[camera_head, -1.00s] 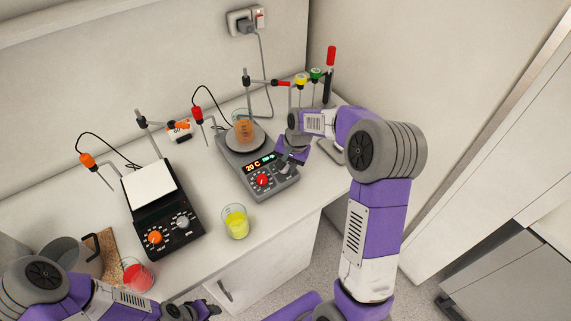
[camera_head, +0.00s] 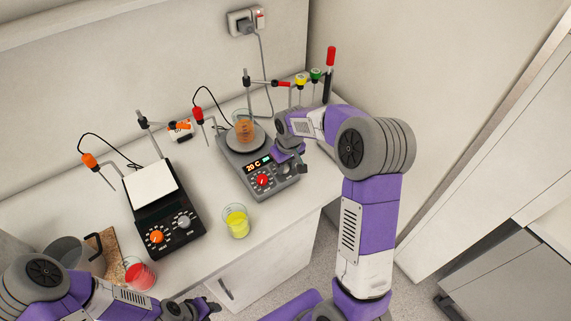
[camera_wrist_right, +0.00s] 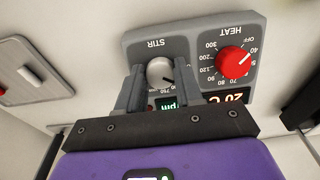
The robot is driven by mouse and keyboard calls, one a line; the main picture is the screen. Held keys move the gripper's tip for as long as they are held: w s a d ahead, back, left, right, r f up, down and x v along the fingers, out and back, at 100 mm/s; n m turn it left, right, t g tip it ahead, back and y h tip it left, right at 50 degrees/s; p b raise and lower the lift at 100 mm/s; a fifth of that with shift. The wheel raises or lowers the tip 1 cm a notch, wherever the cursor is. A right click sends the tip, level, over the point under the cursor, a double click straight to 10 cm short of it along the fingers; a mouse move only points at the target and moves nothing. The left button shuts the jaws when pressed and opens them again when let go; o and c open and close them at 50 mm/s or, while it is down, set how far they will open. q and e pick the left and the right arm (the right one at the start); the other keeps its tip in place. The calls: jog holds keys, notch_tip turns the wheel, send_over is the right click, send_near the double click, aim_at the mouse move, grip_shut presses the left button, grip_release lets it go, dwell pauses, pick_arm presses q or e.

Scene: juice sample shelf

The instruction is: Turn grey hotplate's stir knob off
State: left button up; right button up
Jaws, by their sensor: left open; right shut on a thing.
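The grey hotplate (camera_head: 284,188) stands on the bench, with a red heat knob (camera_head: 262,181) and a lit display reading 20 C (camera_head: 254,165). In the right wrist view its panel appears upside down, with the red heat knob (camera_wrist_right: 234,62) and the pale grey stir knob (camera_wrist_right: 159,71) under the STIR label. My right gripper (camera_wrist_right: 160,78) has its fingers on either side of the stir knob and is shut on it. In the head view my right gripper (camera_head: 281,167) covers the stir knob. My left gripper (camera_head: 206,309) is open and empty at the bench's front edge.
A beaker of orange liquid (camera_head: 244,131) stands on the grey hotplate. A beaker of yellow liquid (camera_head: 236,222) stands in front of it. A black hotplate (camera_head: 182,243) is to the left, near a beaker of red liquid (camera_head: 140,275) and a pot (camera_head: 72,256). Rod stands are behind.

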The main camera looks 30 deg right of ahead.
jog(key=n+h, duration=0.1)
jog(key=n, duration=0.5)
jog(key=shift+n, duration=0.3)
dwell(0.5)
jog(key=o, duration=1)
jog(key=shift+o, duration=0.2)
notch_tip(320, 180, up, 7)
jog(key=s, duration=0.1)
jog(key=shift+s+a+r+p, duration=0.15)
jog(key=shift+a+r+p, duration=0.05)
jog(key=shift+a+p, duration=0.2)
